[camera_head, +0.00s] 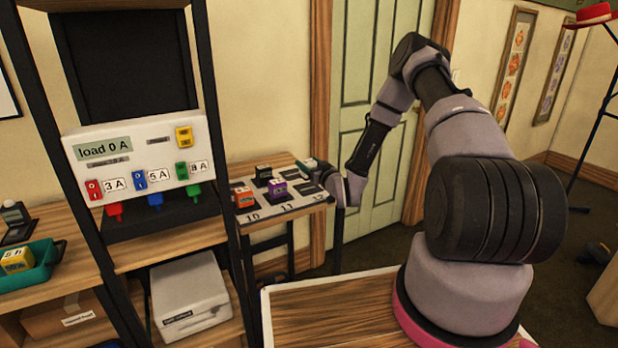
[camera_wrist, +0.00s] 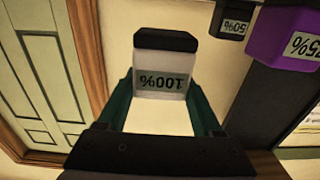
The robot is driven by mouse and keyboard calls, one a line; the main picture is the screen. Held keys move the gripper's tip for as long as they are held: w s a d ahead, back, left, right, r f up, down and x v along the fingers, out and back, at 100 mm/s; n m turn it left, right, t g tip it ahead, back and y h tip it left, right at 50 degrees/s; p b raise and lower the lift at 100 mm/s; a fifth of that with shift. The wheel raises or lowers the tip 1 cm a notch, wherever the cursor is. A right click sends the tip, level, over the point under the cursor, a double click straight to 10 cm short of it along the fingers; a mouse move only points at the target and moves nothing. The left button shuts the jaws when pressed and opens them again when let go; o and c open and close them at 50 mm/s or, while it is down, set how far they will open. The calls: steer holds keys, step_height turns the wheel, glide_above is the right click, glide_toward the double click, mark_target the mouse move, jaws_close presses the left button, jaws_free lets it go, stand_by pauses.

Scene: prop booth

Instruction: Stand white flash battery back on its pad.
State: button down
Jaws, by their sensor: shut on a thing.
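The white flash battery (camera_wrist: 160,75) has a black cap and a label reading 100%, upside down in the wrist view. My gripper (camera_wrist: 160,88) is shut on it, one teal finger at each side. In the head view my gripper (camera_head: 315,167) is at the far right end of the charging board (camera_head: 262,214), where the held battery is small and mostly hidden. The board has dark pads and numbers including 10, 11 and 12. I cannot tell in the head view whether the battery touches the board.
An orange battery (camera_head: 244,198), a purple battery (camera_head: 278,188) and a black battery (camera_head: 263,174) stand on the board. The purple one (camera_wrist: 288,42) and a 50% one (camera_wrist: 235,22) show in the wrist view. A load panel (camera_head: 145,158) and teal tray (camera_head: 35,268) are left.

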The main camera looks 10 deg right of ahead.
steer(key=shift+f, duration=2.1)
steer(key=shift+f, duration=0.1)
steer(key=shift+c, duration=0.2)
jaws_free()
steer(key=shift+f, duration=0.1)
